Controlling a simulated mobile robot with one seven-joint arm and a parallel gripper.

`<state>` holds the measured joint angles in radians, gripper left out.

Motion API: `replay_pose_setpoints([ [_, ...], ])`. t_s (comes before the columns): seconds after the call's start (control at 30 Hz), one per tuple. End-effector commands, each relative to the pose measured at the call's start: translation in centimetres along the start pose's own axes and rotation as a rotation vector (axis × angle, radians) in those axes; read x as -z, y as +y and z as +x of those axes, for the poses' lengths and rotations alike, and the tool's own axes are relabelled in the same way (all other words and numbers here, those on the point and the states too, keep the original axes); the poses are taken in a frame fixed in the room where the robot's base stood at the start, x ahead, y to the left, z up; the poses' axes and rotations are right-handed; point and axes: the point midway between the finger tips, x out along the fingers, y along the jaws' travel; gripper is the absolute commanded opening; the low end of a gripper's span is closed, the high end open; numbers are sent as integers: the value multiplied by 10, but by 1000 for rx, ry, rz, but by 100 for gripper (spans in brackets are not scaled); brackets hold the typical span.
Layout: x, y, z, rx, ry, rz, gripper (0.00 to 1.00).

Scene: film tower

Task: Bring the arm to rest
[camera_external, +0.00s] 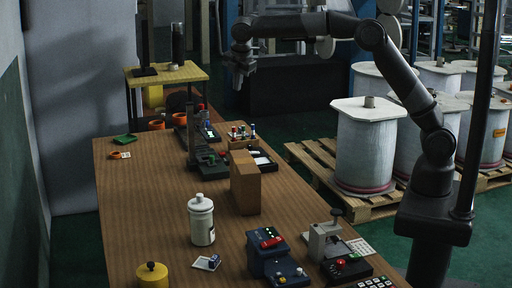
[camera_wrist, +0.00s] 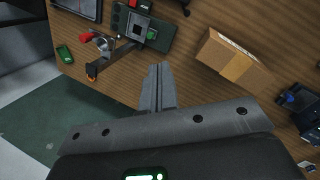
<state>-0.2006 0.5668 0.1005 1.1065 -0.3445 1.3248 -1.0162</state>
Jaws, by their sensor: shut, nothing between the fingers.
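My arm (camera_external: 412,88) rises from its base at the right of the external view and bends over toward the table. My gripper (camera_external: 241,78) hangs above the far part of the table, apart from everything below it. In the wrist view my gripper (camera_wrist: 158,70) is shut, its two fingers together and nothing between them. The wooden table (camera_external: 143,200) lies below it.
A cardboard box (camera_external: 245,182) stands mid-table and shows in the wrist view (camera_wrist: 228,58). A white jar (camera_external: 201,221), a yellow container (camera_external: 152,275) and a blue device (camera_external: 268,255) stand nearer the front. White drums (camera_external: 362,145) on pallets stand right of the table.

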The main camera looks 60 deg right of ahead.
Motion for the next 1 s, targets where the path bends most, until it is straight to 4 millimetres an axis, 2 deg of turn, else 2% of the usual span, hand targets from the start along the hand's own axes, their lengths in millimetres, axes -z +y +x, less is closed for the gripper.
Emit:
replay_pose_setpoints([
  [0.03,-12,-8,-14,-9,10,42,0],
  [0.2,-48,-41,-48,-23,44,195,0],
  [0.37,-82,-78,-74,-35,79,344,0],
  [0.5,-110,-116,-90,-40,110,478,0],
  [0.73,-150,-184,-104,-43,168,705,0],
  [1.0,-188,-271,-102,-36,243,977,0],
])
